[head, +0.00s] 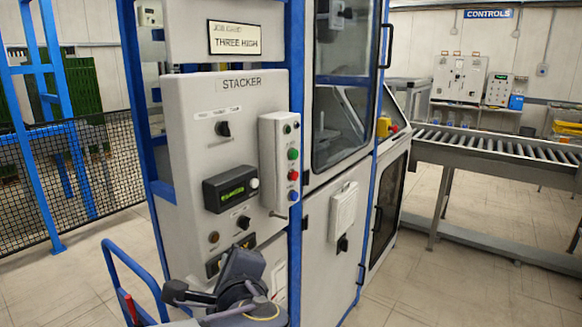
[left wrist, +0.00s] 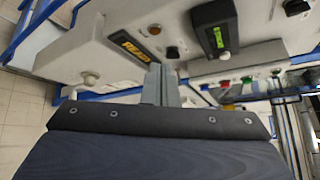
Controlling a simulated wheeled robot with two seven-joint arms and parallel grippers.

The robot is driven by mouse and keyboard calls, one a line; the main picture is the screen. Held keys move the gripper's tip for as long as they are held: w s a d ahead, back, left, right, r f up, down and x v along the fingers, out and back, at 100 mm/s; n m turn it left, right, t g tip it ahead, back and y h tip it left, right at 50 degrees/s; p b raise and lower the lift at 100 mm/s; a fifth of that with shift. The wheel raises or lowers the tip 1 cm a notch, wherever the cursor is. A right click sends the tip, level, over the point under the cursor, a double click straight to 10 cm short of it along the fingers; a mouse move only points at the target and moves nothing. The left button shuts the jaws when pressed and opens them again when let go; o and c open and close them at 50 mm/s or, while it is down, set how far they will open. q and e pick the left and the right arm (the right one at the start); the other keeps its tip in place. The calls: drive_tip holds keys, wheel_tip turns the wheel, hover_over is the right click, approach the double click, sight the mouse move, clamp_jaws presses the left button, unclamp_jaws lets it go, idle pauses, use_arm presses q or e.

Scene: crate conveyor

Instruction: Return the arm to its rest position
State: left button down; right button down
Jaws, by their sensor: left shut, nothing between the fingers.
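My left gripper (left wrist: 160,82) is shut, its grey fingers pressed together with nothing between them. In the left wrist view the fingers point at the lower part of the stacker's control panel, near a black display with yellow letters (left wrist: 135,46) and a black knob (left wrist: 172,52). I cannot tell whether they touch the panel. In the head view my dark left wrist is low in the picture, in front of the light grey STACKER panel (head: 190,110), and hides part of its lower section. The fingertips cannot be made out there. My right gripper is in neither view.
The panel carries a push-button box (head: 279,165) and a green-lit display (head: 231,188). A blue rail (head: 140,268) stands at the lower left, before a black mesh fence (head: 110,165). A roller conveyor (head: 500,150) runs at the right. Open floor (head: 400,290) lies below it.

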use_arm(q)
drive_tip(key=s+a+f+n+g+h, duration=0.1)
drive_tip(key=s+a+f+n+g, duration=0.8)
drive_tip(key=a+f, duration=0.4)
drive_tip(key=s+d+f+n+h, duration=0.1)
drive_tip(key=s+n+h, duration=0.3)
drive_tip(key=s+n, duration=0.2)
drive_tip(key=s+d+f+n+h, duration=0.2)
drive_tip(key=s+n+h, duration=0.1)
drive_tip(key=s+n, duration=0.3)
drive_tip(key=shift+s+f+n+t+h, duration=0.3)
drive_tip(key=shift+s+h, duration=0.05)
drive_tip(key=shift+h, duration=0.05)
idle(0.4)
